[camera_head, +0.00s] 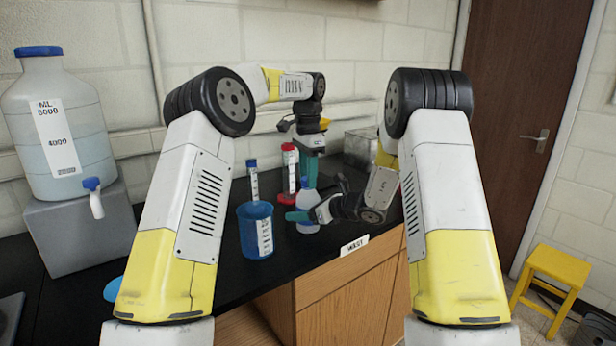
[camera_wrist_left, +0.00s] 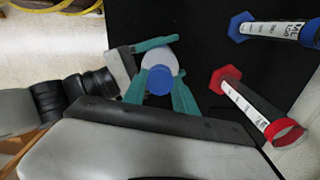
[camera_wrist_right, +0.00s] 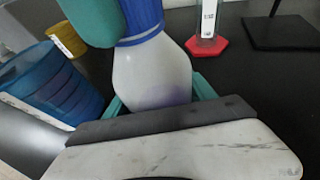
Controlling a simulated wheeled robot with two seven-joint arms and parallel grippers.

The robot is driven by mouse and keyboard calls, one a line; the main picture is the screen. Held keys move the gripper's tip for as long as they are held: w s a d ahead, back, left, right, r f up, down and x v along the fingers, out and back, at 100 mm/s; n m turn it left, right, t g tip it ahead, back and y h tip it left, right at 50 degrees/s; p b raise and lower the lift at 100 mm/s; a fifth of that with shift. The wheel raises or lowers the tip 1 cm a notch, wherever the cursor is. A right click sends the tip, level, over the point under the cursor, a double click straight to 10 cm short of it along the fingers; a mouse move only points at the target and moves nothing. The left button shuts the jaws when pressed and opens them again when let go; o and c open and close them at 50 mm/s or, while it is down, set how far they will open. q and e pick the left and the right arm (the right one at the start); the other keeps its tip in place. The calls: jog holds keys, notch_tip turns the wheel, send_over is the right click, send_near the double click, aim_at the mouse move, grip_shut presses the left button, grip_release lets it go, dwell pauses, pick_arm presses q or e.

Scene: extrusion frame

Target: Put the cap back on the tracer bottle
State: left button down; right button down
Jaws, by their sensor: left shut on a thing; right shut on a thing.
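The tracer bottle (camera_head: 308,228) is white and stands upright on the black bench; its body also shows in the right wrist view (camera_wrist_right: 150,75). My right gripper (camera_head: 300,214) is shut around the bottle from the side. The blue cap (camera_wrist_left: 159,81) is at the top of the bottle, between the teal fingers of my left gripper (camera_head: 308,178), which reaches down from above and is shut on it. In the right wrist view the cap's lower rim (camera_wrist_right: 143,38) meets the bottle's shoulder. Whether it is fully seated I cannot tell. In the head view the left fingers mostly hide the cap.
A blue beaker (camera_head: 256,232) stands left of the bottle. A red-based cylinder (camera_head: 289,168) and a blue-topped cylinder (camera_head: 253,180) stand behind. A large carboy (camera_head: 58,125) sits on a grey block at the left. A label plate (camera_head: 354,245) is at the bench's front edge.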

pick_arm(q)
jog(key=c, duration=0.9)
grip_release()
jog(key=shift+r, duration=0.1)
notch_tip(320, 180, up, 12)
pick_arm(e)
jog(key=shift+c, duration=1.2)
grip_release()
